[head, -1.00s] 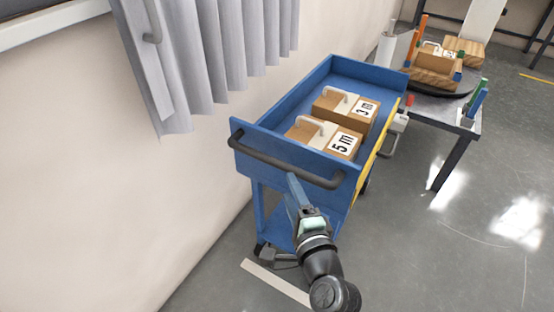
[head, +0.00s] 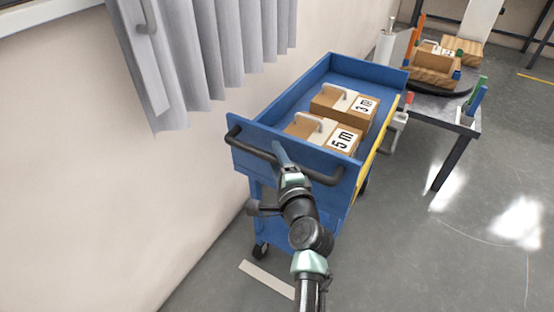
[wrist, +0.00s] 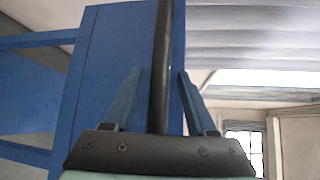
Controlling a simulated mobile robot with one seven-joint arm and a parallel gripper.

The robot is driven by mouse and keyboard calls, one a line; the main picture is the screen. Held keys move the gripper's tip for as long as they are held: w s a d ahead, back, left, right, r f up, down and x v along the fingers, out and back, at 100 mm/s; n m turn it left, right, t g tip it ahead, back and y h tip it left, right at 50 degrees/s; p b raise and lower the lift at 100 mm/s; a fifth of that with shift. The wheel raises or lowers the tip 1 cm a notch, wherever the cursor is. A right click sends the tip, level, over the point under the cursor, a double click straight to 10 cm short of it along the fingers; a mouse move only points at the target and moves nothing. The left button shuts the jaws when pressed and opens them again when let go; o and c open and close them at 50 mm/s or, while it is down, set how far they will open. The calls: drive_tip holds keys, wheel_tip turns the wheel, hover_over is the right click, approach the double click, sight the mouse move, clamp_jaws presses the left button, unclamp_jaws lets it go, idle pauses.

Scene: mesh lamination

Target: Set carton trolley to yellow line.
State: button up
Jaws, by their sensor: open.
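The carton trolley (head: 262,135) is blue with a dark push handle (head: 240,140) on its near end, standing by the wall. Two brown cartons lie on its top shelf, one marked 3 m (head: 343,104) and one marked 5 m (head: 324,134). My gripper (head: 279,152) is at the middle of the handle. In the wrist view, the open fingers (wrist: 160,73) stand on either side of the dark handle bar (wrist: 162,40), with gaps visible. A short yellow line (head: 537,77) shows on the floor at the far right.
A grey table (head: 466,130) with a round dark turntable and cartons stands just beyond the trolley on the right. The wall and grey curtain (head: 205,50) are close on the left. A pale strip (head: 267,279) lies on the floor in front. Open floor lies to the right.

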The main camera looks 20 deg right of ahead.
clamp_jaws()
idle(1.3)
